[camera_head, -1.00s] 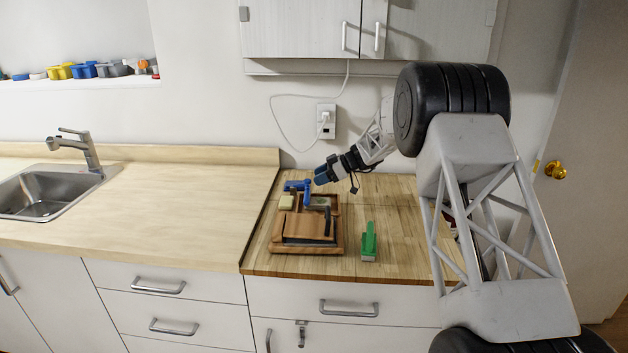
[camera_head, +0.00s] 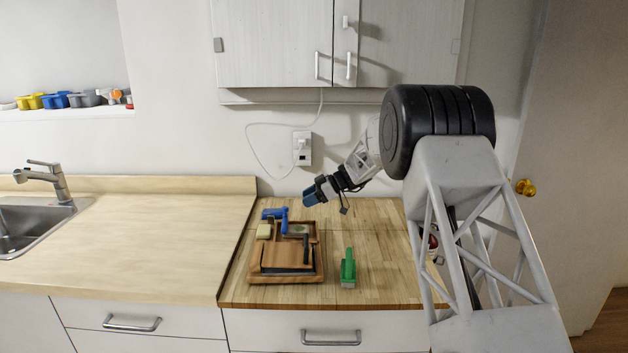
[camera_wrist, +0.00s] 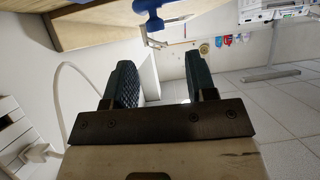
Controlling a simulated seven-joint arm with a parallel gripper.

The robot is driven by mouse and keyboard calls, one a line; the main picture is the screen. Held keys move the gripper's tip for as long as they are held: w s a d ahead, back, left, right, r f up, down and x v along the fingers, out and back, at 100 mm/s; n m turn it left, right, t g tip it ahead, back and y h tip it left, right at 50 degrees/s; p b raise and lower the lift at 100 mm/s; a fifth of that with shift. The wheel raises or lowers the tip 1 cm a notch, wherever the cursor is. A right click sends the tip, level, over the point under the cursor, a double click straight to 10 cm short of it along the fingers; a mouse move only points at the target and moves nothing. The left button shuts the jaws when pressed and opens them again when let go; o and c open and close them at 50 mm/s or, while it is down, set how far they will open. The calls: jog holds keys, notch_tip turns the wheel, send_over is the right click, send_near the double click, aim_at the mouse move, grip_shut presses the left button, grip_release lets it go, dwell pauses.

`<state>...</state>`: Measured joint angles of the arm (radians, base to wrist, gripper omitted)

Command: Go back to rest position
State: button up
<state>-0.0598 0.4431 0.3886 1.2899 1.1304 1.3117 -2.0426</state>
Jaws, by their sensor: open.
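My gripper (camera_head: 309,198) is in the air above the back of the wooden counter, a little right of and above a brown tool tray (camera_head: 287,279). In the wrist view my gripper (camera_wrist: 160,80) shows two dark fingers apart with nothing between them. A blue tool (camera_head: 276,217) lies at the back of the tray, apart from the gripper. A blue thing, likely the same tool (camera_wrist: 148,12), shows at the top of the wrist view beyond the fingers.
A wall outlet (camera_head: 302,148) with a white cord is behind the gripper. Cabinets (camera_head: 275,45) hang above. A sink (camera_head: 35,225) is at the left.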

jog(key=s+d+r+m+h, duration=0.25)
jog(key=s+d+r, duration=0.2)
jog(key=s, duration=0.65)
jog(key=s+d+r+m+h, duration=0.25)
jog(key=s+r+m, duration=0.2)
jog(key=s, duration=0.65)
jog(key=s+d+r+m+h, duration=0.15)
jog(key=s+d+r, duration=0.3)
jog(key=s, duration=0.65)
jog(key=s+d+f+m+t+h, duration=0.1)
jog(key=s+d+m+h, duration=0.1)
jog(key=s, duration=0.9)
jog(key=s+d+f+m+t+h, duration=0.1)
jog(key=s+d+m, duration=0.3)
jog(key=s, duration=0.8)
jog(key=s+d+f+m+t+h, duration=0.1)
jog(key=s+d+f+m+h, duration=0.1)
jog(key=s, duration=1)
jog(key=shift+d+f+m+h, duration=0.3)
jog(key=shift+d+m+h, duration=0.15)
jog(key=shift+d+m, duration=0.65)
